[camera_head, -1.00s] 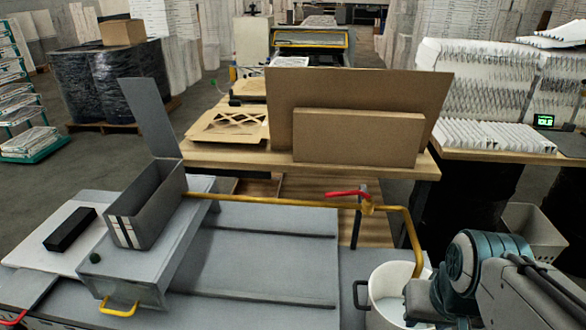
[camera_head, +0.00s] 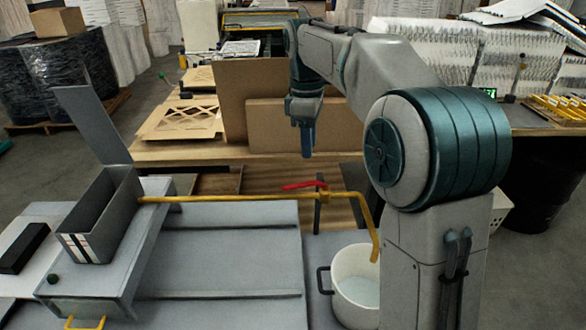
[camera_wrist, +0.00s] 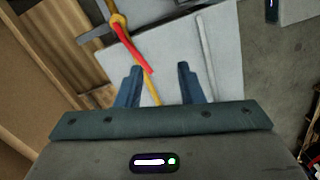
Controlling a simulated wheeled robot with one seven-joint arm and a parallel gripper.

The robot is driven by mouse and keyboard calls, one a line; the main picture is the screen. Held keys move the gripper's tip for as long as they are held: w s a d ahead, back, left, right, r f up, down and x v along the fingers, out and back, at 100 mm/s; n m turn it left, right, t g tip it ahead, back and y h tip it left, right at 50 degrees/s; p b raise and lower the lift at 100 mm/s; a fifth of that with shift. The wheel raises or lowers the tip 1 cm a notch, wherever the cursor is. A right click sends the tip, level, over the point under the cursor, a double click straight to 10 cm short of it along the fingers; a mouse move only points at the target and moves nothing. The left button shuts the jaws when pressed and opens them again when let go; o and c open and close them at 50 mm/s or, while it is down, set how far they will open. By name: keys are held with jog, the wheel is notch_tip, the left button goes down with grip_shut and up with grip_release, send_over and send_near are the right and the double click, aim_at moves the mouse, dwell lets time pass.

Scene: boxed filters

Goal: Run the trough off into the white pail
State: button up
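The grey trough (camera_head: 103,215) stands at the left, its lid raised. A yellow pipe (camera_head: 240,198) runs right from it and bends down over the white pail (camera_head: 340,297). Something pale shows inside the pail; I cannot tell whether it is liquid. A red lever (camera_head: 303,185) lies just above the pipe and points left, nearly along it. In the wrist view the red lever (camera_wrist: 136,50) runs from the yellow valve (camera_wrist: 118,20) toward my fingers. My gripper (camera_head: 307,152) points down above the lever, apart from it. In the wrist view my gripper (camera_wrist: 158,72) is open and empty.
A wooden bench (camera_head: 190,152) with cardboard sheets (camera_head: 300,125) stands close behind my gripper. A black block (camera_head: 23,247) lies left of the trough. The grey table (camera_head: 235,250) below the pipe is clear. My arm hides part of the right side.

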jog(key=w+a+n+g+p, duration=0.1)
jog(key=w+a+n+g, duration=0.1)
jog(key=w+a+n, duration=0.35)
jog(key=x, duration=0.4)
jog(key=w+d+x, duration=0.1)
jog(key=x, duration=0.4)
jog(key=w+x, duration=0.1)
jog(key=x, duration=0.3)
jog(key=shift+w+d+f, duration=0.15)
jog(key=shift+d+f, duration=0.2)
jog(key=shift+f, duration=0.3)
grip_shut()
